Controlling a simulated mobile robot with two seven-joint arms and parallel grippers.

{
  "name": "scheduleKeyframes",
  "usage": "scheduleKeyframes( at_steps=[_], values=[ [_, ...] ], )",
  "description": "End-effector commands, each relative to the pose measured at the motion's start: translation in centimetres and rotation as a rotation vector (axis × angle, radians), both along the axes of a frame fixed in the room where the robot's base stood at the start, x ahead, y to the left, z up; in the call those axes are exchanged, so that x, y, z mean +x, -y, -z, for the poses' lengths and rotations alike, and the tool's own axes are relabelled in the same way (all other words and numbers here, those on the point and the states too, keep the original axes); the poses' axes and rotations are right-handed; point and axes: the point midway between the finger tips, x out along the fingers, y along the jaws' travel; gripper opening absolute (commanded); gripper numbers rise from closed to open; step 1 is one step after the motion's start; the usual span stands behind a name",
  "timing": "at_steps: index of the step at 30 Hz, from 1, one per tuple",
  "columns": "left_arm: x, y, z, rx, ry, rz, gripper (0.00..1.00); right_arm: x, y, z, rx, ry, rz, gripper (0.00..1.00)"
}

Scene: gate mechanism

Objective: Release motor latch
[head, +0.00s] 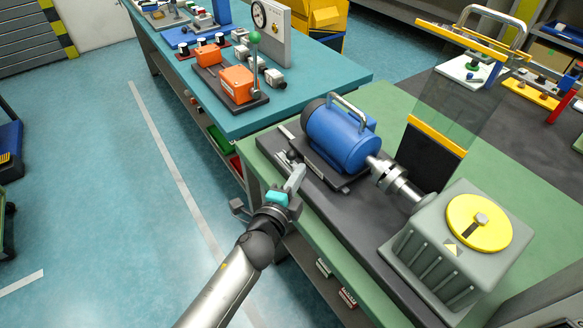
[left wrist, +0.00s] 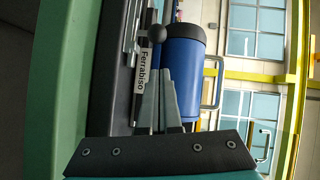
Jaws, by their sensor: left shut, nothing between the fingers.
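The blue motor (head: 342,135) sits on a dark base plate on the green bench, with a metal handle on top. A small dark lever with a ball knob (head: 291,155), which looks like the latch, is at the motor's near left side.
A shaft coupling (head: 392,182) links the motor to a grey gearbox (head: 447,250) with a yellow disc. A clear guard panel (head: 455,105) with yellow edges stands behind. A teal bench (head: 330,75) with orange blocks adjoins.

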Motion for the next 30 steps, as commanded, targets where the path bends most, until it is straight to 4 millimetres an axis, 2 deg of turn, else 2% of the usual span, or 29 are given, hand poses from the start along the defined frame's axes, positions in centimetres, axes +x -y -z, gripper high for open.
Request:
scheduleKeyframes(
  at_steps=[3, 7, 22, 30],
  values=[
    [1.6, -1.0, 0.4, 0.003, 0.001, -0.003, 0.00, 0.0, 0.0, 0.2, 0.000, 0.000, 0.000, 0.50],
    [2.5, -1.4, 0.6, 0.004, 0.000, -0.002, 0.00, 0.0, 0.0, 0.3, 0.000, 0.000, 0.000, 0.50],
    [3.1, -1.8, 0.7, 0.004, 0.000, -0.002, 0.00, 0.0, 0.0, 0.4, 0.000, 0.000, 0.000, 0.50],
    [5.9, -3.8, 0.7, 0.005, 0.000, -0.002, 0.00, 0.0, 0.0, 0.7, 0.001, 0.000, 0.000, 0.50]
  ],
)
